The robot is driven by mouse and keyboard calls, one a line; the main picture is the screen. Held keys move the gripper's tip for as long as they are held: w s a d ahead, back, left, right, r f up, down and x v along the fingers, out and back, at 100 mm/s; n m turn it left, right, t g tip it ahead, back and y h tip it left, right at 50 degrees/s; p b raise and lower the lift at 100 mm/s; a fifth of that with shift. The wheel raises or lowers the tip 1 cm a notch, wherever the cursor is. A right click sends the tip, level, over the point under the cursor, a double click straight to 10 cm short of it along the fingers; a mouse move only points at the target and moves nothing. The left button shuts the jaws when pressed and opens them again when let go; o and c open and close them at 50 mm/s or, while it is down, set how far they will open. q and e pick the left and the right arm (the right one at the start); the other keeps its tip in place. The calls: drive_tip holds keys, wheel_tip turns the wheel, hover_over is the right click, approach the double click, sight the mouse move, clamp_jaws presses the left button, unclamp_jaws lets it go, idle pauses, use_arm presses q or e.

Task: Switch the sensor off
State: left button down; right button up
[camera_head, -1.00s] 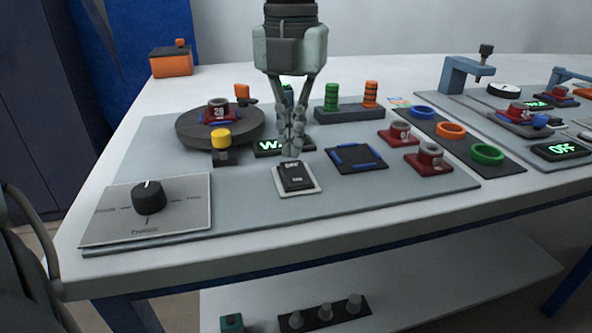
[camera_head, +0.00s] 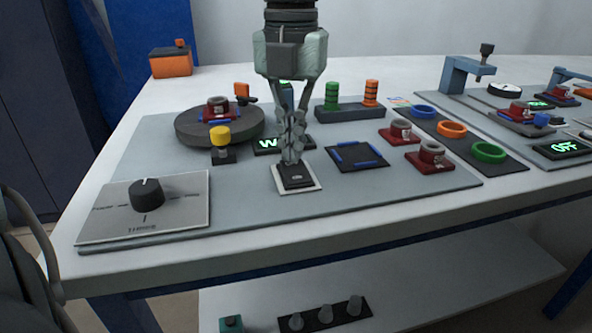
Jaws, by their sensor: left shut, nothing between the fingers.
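A black rocker switch (camera_head: 297,181) sits on a white square plate (camera_head: 312,186) near the front of the grey panel. My left gripper (camera_head: 291,158) points straight down, shut and empty, with its fingertips at the rear part of the switch. They appear to touch it, and they hide its back edge. Behind the fingers is a black display (camera_head: 265,146) with green lit text starting with "W"; the rest of the text is hidden by the gripper. My right gripper is not in view.
A dial (camera_head: 147,194) is at the front left. A yellow-topped button (camera_head: 220,137) and a round turntable (camera_head: 185,127) stand behind left. A blue-edged black pad (camera_head: 357,157) and red blocks (camera_head: 430,158) lie to the right. Another display (camera_head: 563,149) reads "OFF" at far right.

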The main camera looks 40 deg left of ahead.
use_arm(q)
drive_tip(key=shift+f+b, duration=0.45)
drive_tip(key=shift+f, duration=0.15)
drive_tip(key=shift+r, duration=0.1)
drive_tip(key=shift+r+p, duration=2.2)
drive_tip(key=shift+r, duration=1.3)
